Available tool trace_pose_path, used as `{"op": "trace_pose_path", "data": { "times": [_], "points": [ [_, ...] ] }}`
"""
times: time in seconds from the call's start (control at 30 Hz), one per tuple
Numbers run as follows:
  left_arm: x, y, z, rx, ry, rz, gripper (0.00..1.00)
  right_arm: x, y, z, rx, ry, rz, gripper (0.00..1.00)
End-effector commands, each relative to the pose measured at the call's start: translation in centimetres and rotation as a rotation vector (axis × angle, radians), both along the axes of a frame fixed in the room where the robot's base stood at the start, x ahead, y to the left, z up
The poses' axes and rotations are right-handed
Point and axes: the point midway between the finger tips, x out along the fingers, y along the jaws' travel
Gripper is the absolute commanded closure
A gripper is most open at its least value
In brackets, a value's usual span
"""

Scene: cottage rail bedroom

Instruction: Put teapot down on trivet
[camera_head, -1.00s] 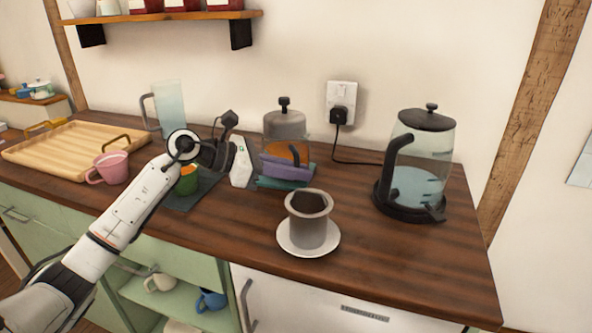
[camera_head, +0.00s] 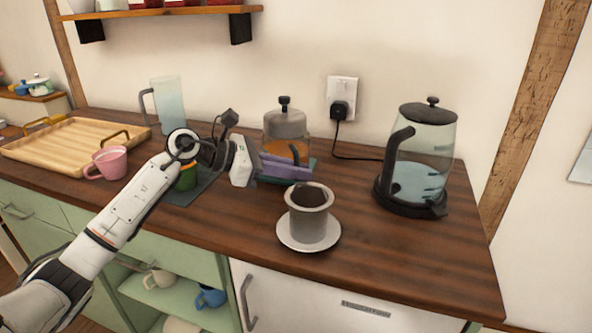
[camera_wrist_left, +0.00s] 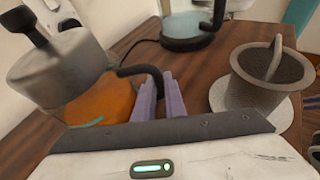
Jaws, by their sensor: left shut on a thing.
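The teapot (camera_head: 284,148) has a clear body with amber tea, a grey lid with a black knob and a black handle. It stands upright toward the back of the counter. My left gripper (camera_head: 304,168) has purple fingers and is shut on the teapot's handle; in the left wrist view the fingers (camera_wrist_left: 158,88) close around the handle beside the teapot (camera_wrist_left: 95,105). The teal trivet (camera_head: 270,181) shows in slivers below the teapot, mostly hidden by the fingers. I cannot tell whether the teapot's base touches it. My right gripper is out of view.
A grey cup (camera_head: 308,215) on a white saucer (camera_head: 283,238) stands in front. An electric kettle (camera_head: 424,155) is at the right.

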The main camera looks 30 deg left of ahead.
Motion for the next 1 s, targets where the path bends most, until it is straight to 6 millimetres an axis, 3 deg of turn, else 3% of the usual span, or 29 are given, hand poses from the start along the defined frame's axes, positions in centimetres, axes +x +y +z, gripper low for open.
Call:
{"op": "trace_pose_path", "data": {
  "times": [0.23,0.3,0.4,0.73,1.0],
  "points": [
    [0.1,0.1,0.5,0.000,-0.012,0.001,1.00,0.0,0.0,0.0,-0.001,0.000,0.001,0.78],
    [0.1,0.0,0.5,0.000,-0.012,0.001,0.81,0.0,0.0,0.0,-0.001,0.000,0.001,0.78],
    [0.1,0.0,0.3,0.000,-0.009,0.001,0.68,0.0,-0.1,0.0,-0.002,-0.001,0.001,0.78],
    [-0.2,0.1,-0.3,0.000,0.006,0.001,0.68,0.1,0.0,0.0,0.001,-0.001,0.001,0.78],
    [-3.4,2.9,1.4,0.004,0.002,0.004,0.68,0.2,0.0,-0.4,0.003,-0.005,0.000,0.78]
  ]
}}
